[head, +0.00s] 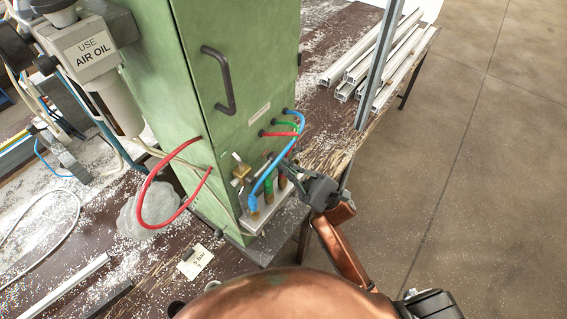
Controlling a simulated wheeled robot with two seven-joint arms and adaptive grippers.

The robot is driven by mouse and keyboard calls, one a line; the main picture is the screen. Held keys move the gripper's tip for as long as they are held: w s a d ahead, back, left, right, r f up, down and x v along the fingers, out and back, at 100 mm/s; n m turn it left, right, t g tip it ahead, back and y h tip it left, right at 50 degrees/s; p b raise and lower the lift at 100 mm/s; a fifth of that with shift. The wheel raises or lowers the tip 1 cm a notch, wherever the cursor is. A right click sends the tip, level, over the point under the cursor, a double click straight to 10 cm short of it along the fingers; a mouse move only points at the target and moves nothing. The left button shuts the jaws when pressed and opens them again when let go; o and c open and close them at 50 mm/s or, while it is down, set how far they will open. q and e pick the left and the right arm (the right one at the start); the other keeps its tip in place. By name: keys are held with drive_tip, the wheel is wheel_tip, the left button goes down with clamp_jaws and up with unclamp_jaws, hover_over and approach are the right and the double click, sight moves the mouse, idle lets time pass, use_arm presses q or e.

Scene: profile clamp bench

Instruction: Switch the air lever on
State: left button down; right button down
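A brass valve with a small pale lever (240,171) sits low on the front of the green cabinet (225,70), left of the coloured hoses. It looks like the air lever, but its on or off position is too small to tell. My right gripper (283,163) is at the lower right of the cabinet front, beside the blue hose (272,170) and to the right of the valve, apart from it. Its fingers point left toward the cabinet; their gap is too small and overlapped to read. My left gripper is not in view.
Blue, green and red hoses run from the cabinet front to a metal block (267,212). A red hose loop (142,205) hangs at the left. An air-oil unit (95,55) stands at the upper left. White profiles (380,60) lie behind. A card (195,262) lies on the bench.

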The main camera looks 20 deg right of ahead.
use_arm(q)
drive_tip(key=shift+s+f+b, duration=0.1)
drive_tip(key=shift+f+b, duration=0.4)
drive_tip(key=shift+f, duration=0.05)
use_arm(e)
drive_tip(key=shift+w+d+r+n+g, duration=0.15)
drive_tip(key=shift+r+n+g, duration=0.1)
drive_tip(key=shift+n+g, duration=0.5)
